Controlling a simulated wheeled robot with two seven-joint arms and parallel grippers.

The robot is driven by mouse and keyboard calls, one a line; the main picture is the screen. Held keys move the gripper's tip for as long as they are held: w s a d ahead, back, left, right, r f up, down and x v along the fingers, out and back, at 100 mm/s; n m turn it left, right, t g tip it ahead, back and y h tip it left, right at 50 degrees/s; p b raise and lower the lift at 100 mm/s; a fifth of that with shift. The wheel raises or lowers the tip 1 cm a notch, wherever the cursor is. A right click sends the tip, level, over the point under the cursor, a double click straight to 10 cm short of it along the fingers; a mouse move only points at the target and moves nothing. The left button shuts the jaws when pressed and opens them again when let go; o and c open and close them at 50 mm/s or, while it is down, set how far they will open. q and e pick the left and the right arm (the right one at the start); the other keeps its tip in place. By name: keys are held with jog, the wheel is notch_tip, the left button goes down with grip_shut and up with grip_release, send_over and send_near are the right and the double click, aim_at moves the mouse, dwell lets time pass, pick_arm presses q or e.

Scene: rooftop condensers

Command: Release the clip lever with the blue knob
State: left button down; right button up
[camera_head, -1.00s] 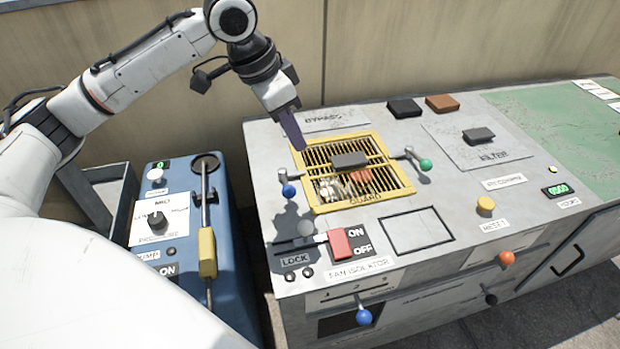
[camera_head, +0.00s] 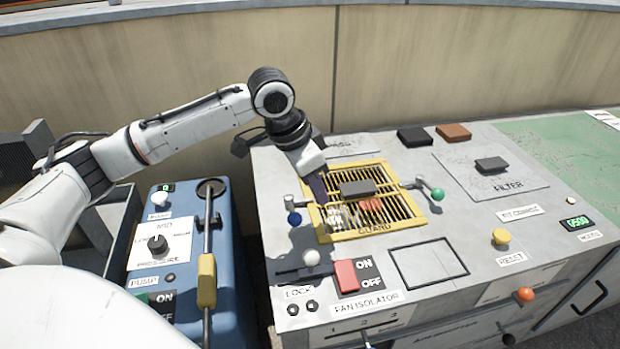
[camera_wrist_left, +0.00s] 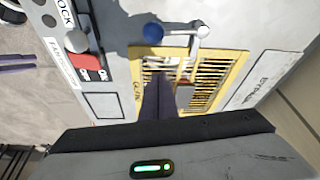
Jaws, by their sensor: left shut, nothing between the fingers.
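The clip lever with the blue knob (camera_head: 295,217) sits at the left edge of the yellow guard grille (camera_head: 372,232). In the left wrist view the blue knob (camera_wrist_left: 153,33) stands beside the lever's pale metal arm (camera_wrist_left: 192,30). My left gripper (camera_head: 322,198) is shut and empty. Its dark purple fingers point down over the guard's left part, just right of the lever and apart from the knob. In the left wrist view the fingers (camera_wrist_left: 156,88) lie over the grille. Purple fingers like my right gripper's (camera_wrist_left: 15,62) show at the left edge; their opening is unclear.
A similar clip lever with a green knob (camera_head: 437,194) is on the guard's right side. A dark handle block (camera_head: 357,187) stands on the guard. The red fan isolator switch (camera_head: 346,274) and a pale slider knob (camera_head: 312,257) are in front. A blue pump unit (camera_head: 175,243) stands left.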

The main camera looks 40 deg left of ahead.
pick_arm(q)
jog(key=shift+x, duration=1.2)
jog(key=shift+s+a, duration=0.4)
jog(key=shift+s, duration=0.2)
jog(key=shift+s+a, duration=0.35)
jog(key=shift+s, duration=0.25)
jog(key=shift+s+a+f+b, duration=0.15)
jog(key=shift+s+a+b, duration=0.15)
jog(key=shift+s, duration=0.35)
